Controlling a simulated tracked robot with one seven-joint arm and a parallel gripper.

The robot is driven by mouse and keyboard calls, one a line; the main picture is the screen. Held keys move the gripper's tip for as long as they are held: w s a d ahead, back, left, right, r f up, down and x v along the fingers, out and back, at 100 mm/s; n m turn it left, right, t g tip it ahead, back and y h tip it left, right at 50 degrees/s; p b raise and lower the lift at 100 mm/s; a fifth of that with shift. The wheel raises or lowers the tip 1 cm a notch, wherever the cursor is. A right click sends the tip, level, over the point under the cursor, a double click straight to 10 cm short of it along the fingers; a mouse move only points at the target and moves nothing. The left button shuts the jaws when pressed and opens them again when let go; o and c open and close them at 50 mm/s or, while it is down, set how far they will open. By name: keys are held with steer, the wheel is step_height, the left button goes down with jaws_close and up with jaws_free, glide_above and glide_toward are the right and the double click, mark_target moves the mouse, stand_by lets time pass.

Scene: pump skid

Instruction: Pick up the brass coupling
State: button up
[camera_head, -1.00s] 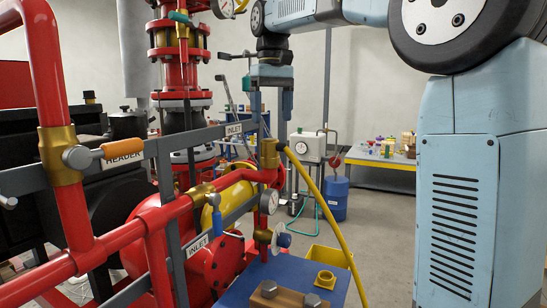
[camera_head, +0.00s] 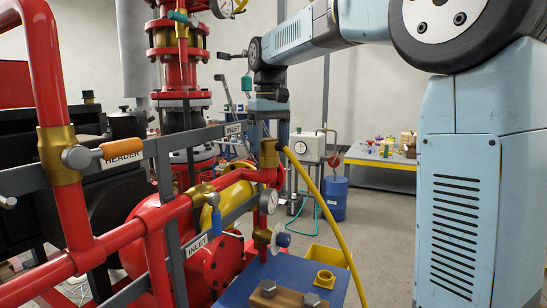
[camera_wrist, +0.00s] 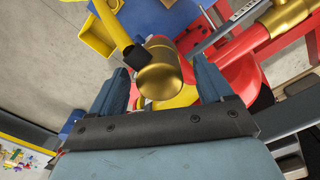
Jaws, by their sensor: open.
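A brass coupling (camera_head: 268,153) sits upright on top of the red pipe, with the yellow hose (camera_head: 338,220) running from it. In the wrist view the coupling (camera_wrist: 160,78) shows as a rounded brass body joined to the hose's black collar (camera_wrist: 137,56). My gripper (camera_head: 270,133) is just above the coupling in the head view. In the wrist view my gripper (camera_wrist: 159,72) is open, with one blue finger on each side of the coupling and visible gaps on both sides. Whether the fingertips reach down past its top is unclear.
A yellow bin (camera_head: 327,259) stands lower right. Open floor lies to the right.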

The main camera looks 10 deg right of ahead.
mark_target(269, 139)
steer(key=shift+c, duration=0.5)
steer(key=c, duration=1.1)
steer(key=shift+r, duration=0.1)
steer(key=shift+c, duration=0.3)
steer(key=shift+r, duration=0.25)
step_height(269, 139, up, 3)
steer(key=shift+f, duration=0.2)
steer(key=s+d+r, duration=0.2)
steer(key=s+r, duration=0.7)
steer(key=s, duration=0.5)
steer(key=shift+r, duration=0.4)
